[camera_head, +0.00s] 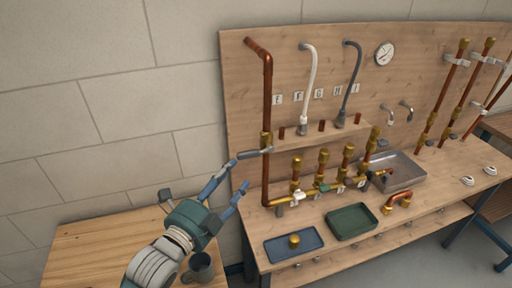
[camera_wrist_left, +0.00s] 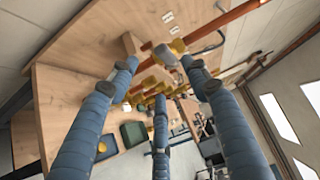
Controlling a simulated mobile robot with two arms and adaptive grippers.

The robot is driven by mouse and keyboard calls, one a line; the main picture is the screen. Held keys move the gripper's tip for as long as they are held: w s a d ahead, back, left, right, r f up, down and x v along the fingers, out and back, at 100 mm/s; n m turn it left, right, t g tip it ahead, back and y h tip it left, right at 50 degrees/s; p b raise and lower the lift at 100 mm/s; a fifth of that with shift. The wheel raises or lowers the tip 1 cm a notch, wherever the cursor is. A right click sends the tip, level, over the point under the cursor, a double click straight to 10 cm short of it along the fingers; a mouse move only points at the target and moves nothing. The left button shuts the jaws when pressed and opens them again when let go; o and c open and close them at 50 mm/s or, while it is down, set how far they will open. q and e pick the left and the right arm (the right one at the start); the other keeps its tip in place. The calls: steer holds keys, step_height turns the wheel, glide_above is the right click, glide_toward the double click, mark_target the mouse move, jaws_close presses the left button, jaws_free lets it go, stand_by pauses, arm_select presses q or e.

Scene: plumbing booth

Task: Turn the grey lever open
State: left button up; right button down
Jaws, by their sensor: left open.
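The grey lever (camera_head: 254,153) sits on a brass valve (camera_head: 266,140) low on the tall copper pipe at the left of the board. It points left, out from the pipe. In the left wrist view the lever (camera_wrist_left: 164,54) shows beyond and between the two upper fingertips. My left gripper (camera_head: 238,174) is open, with its blue fingers spread just left of the pipe. One fingertip is close to the lever's outer end; I cannot tell if they touch. In the left wrist view the gripper (camera_wrist_left: 160,66) holds nothing. My right gripper is out of view.
Brass-topped pipes (camera_head: 322,160) with small handles stand right of the lever. A blue tray (camera_head: 280,251) with a brass part and a green tray (camera_head: 352,222) lie on the bench. The wall side is clear.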

mark_target(246, 158)
arm_select(q)
steer(key=p+x, duration=0.1)
steer(key=x, duration=0.1)
steer(key=r+p+x, duration=0.1)
steer(key=x, duration=0.1)
steer(key=shift+w+d, duration=0.2)
steer(key=p+x, duration=0.1)
steer(key=x, duration=0.2)
steer(key=shift+w+f, duration=0.1)
steer(key=shift+f, duration=0.1)
steer(key=shift+x, duration=0.8)
steer(key=shift+f, duration=0.1)
steer(key=c, duration=0.8)
jaws_close()
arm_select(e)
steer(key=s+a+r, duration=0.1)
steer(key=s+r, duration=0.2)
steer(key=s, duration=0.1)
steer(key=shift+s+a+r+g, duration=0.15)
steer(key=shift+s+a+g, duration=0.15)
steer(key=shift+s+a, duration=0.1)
